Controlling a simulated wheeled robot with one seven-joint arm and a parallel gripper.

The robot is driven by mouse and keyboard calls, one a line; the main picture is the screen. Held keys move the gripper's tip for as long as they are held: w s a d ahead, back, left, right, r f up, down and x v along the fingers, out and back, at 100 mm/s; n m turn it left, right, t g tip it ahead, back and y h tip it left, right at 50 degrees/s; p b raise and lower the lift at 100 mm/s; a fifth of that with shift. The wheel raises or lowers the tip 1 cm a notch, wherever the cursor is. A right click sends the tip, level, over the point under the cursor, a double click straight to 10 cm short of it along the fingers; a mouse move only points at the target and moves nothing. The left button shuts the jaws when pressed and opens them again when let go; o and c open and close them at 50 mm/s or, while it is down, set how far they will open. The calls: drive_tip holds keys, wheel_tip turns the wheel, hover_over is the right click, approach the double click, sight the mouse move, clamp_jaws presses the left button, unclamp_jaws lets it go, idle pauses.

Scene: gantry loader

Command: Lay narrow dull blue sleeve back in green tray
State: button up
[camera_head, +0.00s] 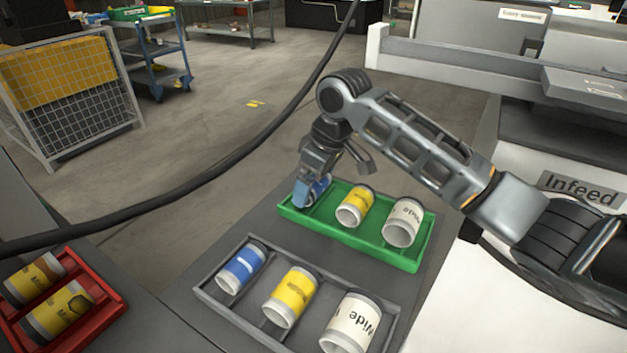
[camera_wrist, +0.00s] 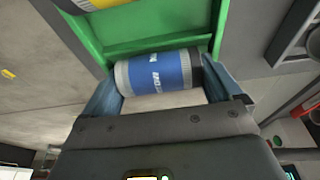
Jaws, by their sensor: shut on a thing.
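The narrow dull blue sleeve (camera_wrist: 160,73) lies between the two fingers of my gripper (camera_wrist: 160,98) in the wrist view, its ends against the fingers. In the head view my gripper (camera_head: 312,195) is at the left end of the green tray (camera_head: 335,237) and largely covers the sleeve (camera_head: 320,184). The sleeve is at the tray's left compartment; I cannot tell whether it touches the tray floor. A yellow sleeve (camera_head: 355,206) and a white sleeve marked Wide (camera_head: 404,222) lie in the same tray, to the right.
A grey tray (camera_head: 228,310) in front holds a blue sleeve (camera_head: 242,268), a yellow sleeve (camera_head: 291,297) and a white sleeve (camera_head: 351,323). A red tray (camera_head: 100,318) with yellow sleeves is at the lower left. A black cable crosses the head view. The Infeed machine (camera_head: 575,190) stands right.

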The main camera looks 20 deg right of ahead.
drive_tip(key=o, duration=1.1)
drive_tip(key=shift+f, duration=0.1)
drive_tip(key=v, duration=0.7)
drive_tip(key=shift+s+r, duration=0.1)
drive_tip(key=shift+r, duration=0.2)
wheel_tip(320, 180, up, 6)
drive_tip(key=p, duration=0.5)
drive_tip(key=shift+d, duration=0.1)
